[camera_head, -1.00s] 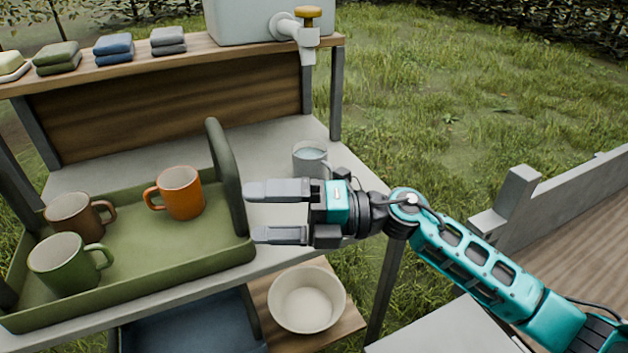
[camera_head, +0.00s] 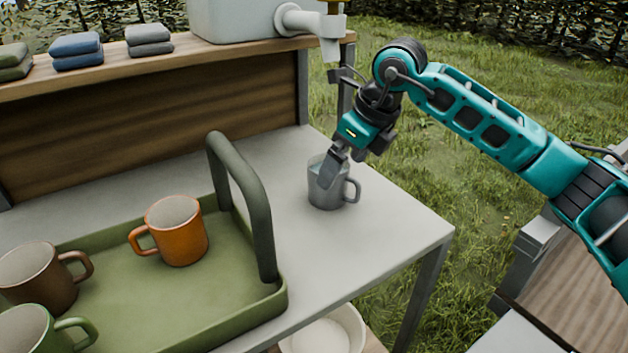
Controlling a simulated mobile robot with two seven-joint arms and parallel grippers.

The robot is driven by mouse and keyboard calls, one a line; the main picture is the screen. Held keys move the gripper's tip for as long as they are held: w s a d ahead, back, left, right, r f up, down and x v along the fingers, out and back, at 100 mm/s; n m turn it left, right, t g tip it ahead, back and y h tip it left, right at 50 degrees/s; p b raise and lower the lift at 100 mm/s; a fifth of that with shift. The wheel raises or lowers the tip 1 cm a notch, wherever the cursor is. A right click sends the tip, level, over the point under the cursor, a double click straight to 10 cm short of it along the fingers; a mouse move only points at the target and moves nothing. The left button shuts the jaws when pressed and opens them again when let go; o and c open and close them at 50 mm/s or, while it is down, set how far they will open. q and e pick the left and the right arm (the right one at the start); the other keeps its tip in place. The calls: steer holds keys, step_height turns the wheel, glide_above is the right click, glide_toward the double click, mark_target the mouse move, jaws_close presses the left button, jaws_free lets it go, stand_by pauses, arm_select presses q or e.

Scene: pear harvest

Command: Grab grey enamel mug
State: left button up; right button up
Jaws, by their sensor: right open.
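The grey enamel mug (camera_head: 324,196) stands upright on the pale tabletop, right of the green tray and below the tap. Its handle points right. Its inside looks pale blue, and the rim is partly hidden by my gripper. My right gripper (camera_head: 332,170) reaches down at the mug from above and behind, with its fingers at the mug's rim. The jaws are open; one finger overlaps the mug's near side, and the other is hard to make out. I cannot tell whether they touch the mug. My left gripper is not in view.
A green tray (camera_head: 232,319) with a tall handle (camera_head: 250,205) holds an orange mug (camera_head: 178,231), a brown mug (camera_head: 38,278) and a green mug (camera_head: 25,330). A tank with a tap (camera_head: 325,30) sits on the shelf above. The tabletop right of the mug is clear.

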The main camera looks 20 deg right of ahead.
steer(key=shift+b+x, duration=0.4)
steer(key=shift+x, duration=1.35)
steer(key=x, duration=0.2)
steer(key=b+x, duration=0.1)
steer(key=x, duration=0.1)
steer(key=shift+w+d, duration=0.15)
steer(key=shift+w, duration=0.15)
steer(key=shift+r, duration=0.1)
steer(key=c, duration=1.2)
